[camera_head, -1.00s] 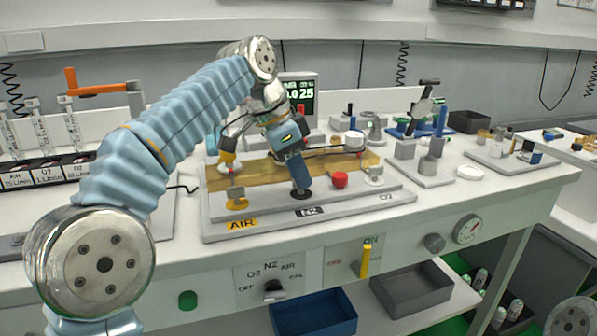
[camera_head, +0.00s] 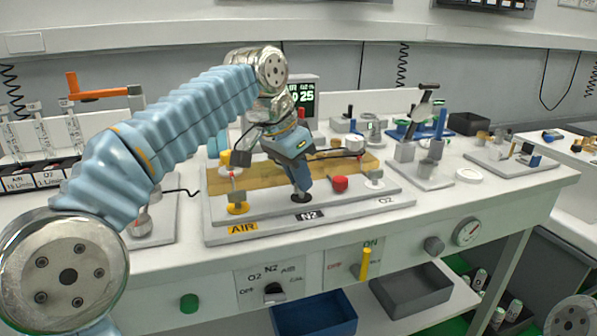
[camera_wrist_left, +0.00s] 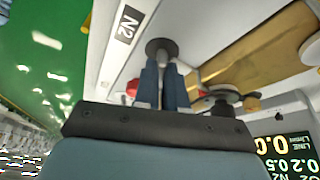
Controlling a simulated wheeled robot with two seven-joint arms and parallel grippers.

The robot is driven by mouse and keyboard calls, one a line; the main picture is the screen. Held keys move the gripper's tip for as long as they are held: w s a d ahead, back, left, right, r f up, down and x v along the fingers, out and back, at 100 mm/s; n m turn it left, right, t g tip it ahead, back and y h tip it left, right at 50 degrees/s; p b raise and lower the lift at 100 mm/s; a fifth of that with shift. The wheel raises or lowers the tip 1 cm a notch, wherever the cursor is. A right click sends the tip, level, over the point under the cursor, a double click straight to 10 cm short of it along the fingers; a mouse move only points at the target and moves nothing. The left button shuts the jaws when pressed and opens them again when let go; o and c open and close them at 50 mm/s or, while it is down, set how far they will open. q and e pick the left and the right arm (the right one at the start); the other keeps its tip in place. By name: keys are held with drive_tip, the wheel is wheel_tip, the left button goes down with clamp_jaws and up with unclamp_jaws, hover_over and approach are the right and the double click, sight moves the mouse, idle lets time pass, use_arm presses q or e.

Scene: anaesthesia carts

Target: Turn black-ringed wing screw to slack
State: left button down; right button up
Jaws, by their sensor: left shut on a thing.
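The black-ringed wing screw shows as a dark round ring (camera_head: 301,198) at the N2 label, in the middle of the front edge of the plate assembly. My left gripper (camera_head: 302,189) comes down on it from above, tilted. In the left wrist view, its two blue fingers (camera_wrist_left: 163,92) are shut on the screw's upright part, and the black ring (camera_wrist_left: 161,47) lies just past the fingertips. The fingers hide most of the screw's wing. My right gripper is not in view.
A yellow-ringed screw (camera_head: 237,203) stands left at AIR, and a pale one (camera_head: 375,177) right at O2. A red knob (camera_head: 340,184) is close on the right. The front of the plate is clear.

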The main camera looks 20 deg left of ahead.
use_arm(q)
drive_tip(key=n+y, duration=0.1)
drive_tip(key=n, duration=0.1)
drive_tip(key=n+y+p, duration=0.1)
drive_tip(key=n, duration=0.2)
drive_tip(key=shift+d+r+t+p, duration=0.1)
drive_tip(key=shift+d+t+p, duration=0.05)
drive_tip(key=shift+t+p, duration=0.2)
drive_tip(key=n+y, duration=0.1)
drive_tip(key=n, duration=0.2)
drive_tip(key=n+y, duration=0.1)
drive_tip(key=n, duration=0.2)
drive_tip(key=shift+d, duration=0.15)
drive_tip(key=shift+n, duration=0.4)
drive_tip(key=c, duration=1.2)
unclamp_jaws()
drive_tip(key=shift+y, duration=0.3)
drive_tip(key=v, duration=1.3)
drive_tip(key=shift+r, duration=0.4)
